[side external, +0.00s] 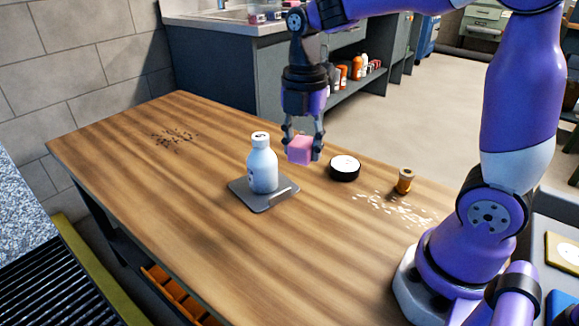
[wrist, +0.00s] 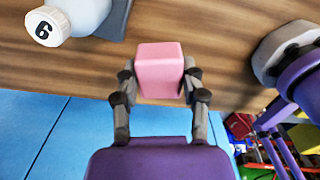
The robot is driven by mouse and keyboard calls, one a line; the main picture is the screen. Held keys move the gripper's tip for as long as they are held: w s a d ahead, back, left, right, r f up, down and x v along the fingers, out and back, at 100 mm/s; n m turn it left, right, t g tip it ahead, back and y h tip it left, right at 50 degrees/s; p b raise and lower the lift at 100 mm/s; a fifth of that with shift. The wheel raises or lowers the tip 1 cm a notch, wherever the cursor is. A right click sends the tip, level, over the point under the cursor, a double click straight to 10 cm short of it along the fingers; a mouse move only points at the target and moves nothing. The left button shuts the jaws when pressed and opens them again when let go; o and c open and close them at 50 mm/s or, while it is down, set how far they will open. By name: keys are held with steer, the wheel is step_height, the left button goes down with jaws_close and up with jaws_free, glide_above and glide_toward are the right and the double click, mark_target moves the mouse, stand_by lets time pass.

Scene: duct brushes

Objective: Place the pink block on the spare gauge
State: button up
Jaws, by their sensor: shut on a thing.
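The pink block (side external: 299,150) is between the fingers of my gripper (side external: 304,142), which is shut on it and points down. The block appears held above the wooden table, to the right of the white bottle. In the wrist view the pink block (wrist: 160,70) sits squarely between both fingertips (wrist: 160,82). A round black disc with a white face, which looks like the spare gauge (side external: 344,168), lies flat on the table to the right of the block. Its top is bare. I cannot make out the gauge in the wrist view.
The white bottle (side external: 262,168) stands on a dark grey plate (side external: 240,190) close to the block's left; its cap, marked 6, shows in the wrist view (wrist: 46,27). A small orange-brown jar (side external: 404,181) stands right of the gauge, near scattered white bits (side external: 395,209). Dark bits (side external: 174,138) lie far left.

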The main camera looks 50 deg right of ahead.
steer(key=d+m, duration=0.2)
steer(key=d, duration=0.4)
glide_above(345, 163)
steer(key=f, duration=0.6)
steer(key=shift+a+f, duration=0.2)
steer(key=shift+f, duration=0.05)
steer(key=shift+d+f, duration=0.15)
steer(key=shift+f, duration=1.95)
steer(key=shift+f, duration=0.2)
steer(key=o, duration=0.8)
steer(key=shift+c, duration=0.2)
